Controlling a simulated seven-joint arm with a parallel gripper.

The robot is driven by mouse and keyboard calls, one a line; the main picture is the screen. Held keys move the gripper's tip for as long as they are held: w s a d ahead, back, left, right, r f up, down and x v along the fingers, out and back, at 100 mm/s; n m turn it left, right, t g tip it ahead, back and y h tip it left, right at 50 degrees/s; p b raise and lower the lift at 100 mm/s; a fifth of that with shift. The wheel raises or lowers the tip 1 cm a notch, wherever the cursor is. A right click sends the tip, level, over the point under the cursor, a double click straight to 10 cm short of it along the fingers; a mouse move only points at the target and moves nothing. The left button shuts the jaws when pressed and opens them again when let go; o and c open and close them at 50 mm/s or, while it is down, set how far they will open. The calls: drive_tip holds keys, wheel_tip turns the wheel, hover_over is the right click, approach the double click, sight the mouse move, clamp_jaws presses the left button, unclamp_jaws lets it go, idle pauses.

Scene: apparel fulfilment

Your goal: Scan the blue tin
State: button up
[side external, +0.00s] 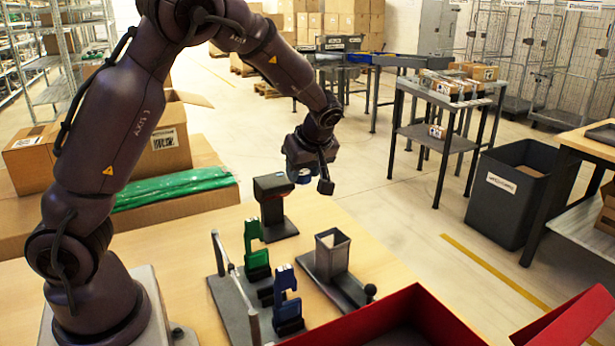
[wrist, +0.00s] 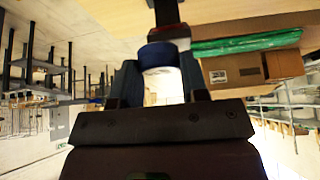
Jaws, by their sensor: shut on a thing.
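My gripper (side external: 308,172) is held above the far edge of the light wooden table in the side view. It is shut on the blue tin (side external: 305,179), of which only a small blue part shows there. In the wrist view the tin (wrist: 160,54) sits between the two fingers; it has a blue end and a bright white side. A dark upright scanner (side external: 271,207) with an orange-red edge at its head stands on the table, just left of and below the tin. The scanner (wrist: 166,12) also shows beyond the tin in the wrist view, with a gap I cannot judge.
An open red box (side external: 405,318) is at the front. Cartons with green wrap (side external: 180,188) lie left. The air right of my gripper is clear.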

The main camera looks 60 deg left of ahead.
wheel_tip(320, 180, down, 16)
drive_tip(key=shift+r, duration=0.2)
drive_tip(key=shift+a+f, duration=0.2)
drive_tip(key=shift+f, duration=0.05)
drive_tip(key=a+f, duration=0.2)
drive_tip(key=a, duration=0.1)
drive_tip(key=a+f, duration=0.1)
drive_tip(key=a, duration=0.1)
drive_tip(key=shift+a+f, duration=0.1)
drive_tip(key=shift+f, duration=0.1)
drive_tip(key=shift+r, duration=0.15)
drive_tip(key=d+v, duration=0.1)
drive_tip(key=v, duration=0.6)
drive_tip(key=shift+f, duration=0.3)
